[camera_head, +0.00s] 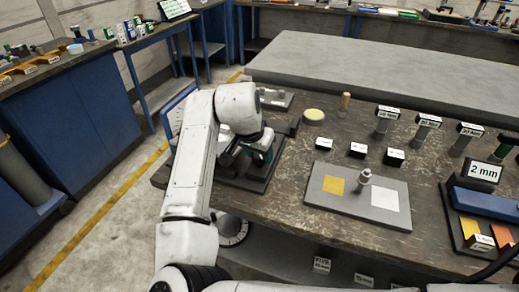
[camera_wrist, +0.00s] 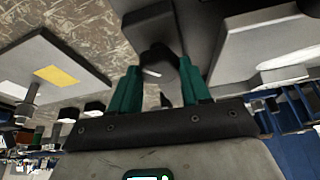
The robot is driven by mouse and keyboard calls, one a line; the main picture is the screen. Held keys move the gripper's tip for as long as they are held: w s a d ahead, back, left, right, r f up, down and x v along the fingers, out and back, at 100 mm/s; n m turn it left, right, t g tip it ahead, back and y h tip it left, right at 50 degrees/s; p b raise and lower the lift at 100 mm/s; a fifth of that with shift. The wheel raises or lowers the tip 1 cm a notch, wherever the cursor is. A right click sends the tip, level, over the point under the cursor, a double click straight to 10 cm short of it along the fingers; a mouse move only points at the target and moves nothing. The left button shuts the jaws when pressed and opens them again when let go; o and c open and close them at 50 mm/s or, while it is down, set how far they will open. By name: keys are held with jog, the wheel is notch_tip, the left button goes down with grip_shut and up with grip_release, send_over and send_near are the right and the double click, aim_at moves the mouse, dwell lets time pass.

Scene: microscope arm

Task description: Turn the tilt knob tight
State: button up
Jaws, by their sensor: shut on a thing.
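My gripper (camera_wrist: 160,82) has two green fingers, one on each side of a dark knob (camera_wrist: 158,58) in the wrist view. It is shut on this knob, which has a small pale mark on its lower face. The knob joins a dark body (camera_wrist: 150,25) behind it. In the head view my gripper (camera_head: 258,157) is low over a dark flat base (camera_head: 266,176) at the left end of the table. My arm hides most of the microscope and the knob there. I cannot tell how far the knob is turned.
A grey board (camera_head: 340,207) with a yellow square, a white square and a small upright piece lies to the right. Small black labelled blocks (camera_head: 357,149) stand behind it. A yellow round dish (camera_head: 314,115) is farther back. A 2 mm sign (camera_head: 482,172) is at far right.

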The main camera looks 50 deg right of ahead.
jog(key=m+g, duration=0.1)
jog(key=m, duration=0.2)
jog(key=shift+w+m, duration=0.1)
jog(key=shift+m, duration=0.3)
jog(key=shift+w+m+g, duration=0.1)
jog(key=shift+m+g, duration=0.8)
jog(key=shift+m, duration=0.9)
jog(key=o, duration=1.1)
jog(key=shift+c, duration=0.2)
jog(key=v, duration=1)
jog(key=shift+r, duration=0.4)
jog(key=shift+w, duration=0.15)
